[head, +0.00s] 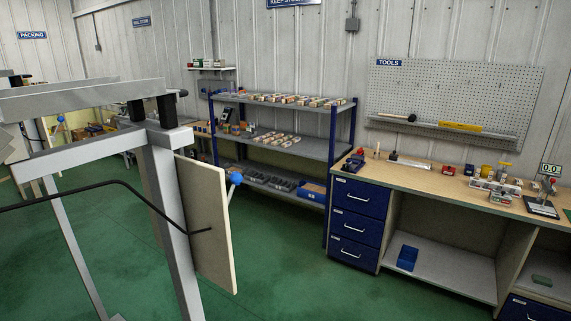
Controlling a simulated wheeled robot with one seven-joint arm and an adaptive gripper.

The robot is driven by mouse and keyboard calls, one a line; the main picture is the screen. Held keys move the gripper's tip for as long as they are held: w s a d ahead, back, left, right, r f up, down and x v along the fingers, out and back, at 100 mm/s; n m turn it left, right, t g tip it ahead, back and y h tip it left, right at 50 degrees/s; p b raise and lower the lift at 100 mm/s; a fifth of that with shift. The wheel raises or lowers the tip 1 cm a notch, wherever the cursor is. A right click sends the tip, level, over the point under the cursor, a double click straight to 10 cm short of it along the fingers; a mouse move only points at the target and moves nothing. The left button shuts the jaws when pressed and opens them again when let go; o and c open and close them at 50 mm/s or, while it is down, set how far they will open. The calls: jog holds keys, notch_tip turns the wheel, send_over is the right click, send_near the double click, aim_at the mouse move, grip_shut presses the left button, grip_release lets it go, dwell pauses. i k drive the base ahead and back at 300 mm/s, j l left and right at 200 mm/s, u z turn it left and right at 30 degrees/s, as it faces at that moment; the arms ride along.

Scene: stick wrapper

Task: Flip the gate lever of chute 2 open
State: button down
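A lever with a blue ball knob (236,178) sticks up beside the right edge of a pale upright panel (207,222) on a grey metal frame (160,137). A second blue ball knob (60,118) shows farther left, behind the frame. No chute number is readable, so I cannot tell which lever, if either, belongs to chute 2. The chutes and gates themselves cannot be made out. My gripper is not in view.
A bent black rod (100,185) crosses the left foreground to the panel. A blue-post shelf rack (283,140) stands behind. A workbench (420,172) with blue drawers (357,225) is at right. Green floor (290,285) is clear between frame and bench.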

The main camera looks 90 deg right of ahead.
aim_at(236, 178)
jog(key=k+l, duration=0.15)
jog(key=l, duration=0.2)
jog(key=k+l, duration=0.35)
jog(key=l, duration=0.3)
jog(key=k+l, duration=0.15)
jog(key=l, duration=0.2)
jog(key=k+l, duration=0.2)
jog(key=l, duration=0.15)
jog(key=k+l, duration=0.15)
jog(key=l, duration=0.15)
jog(key=z, duration=0.05)
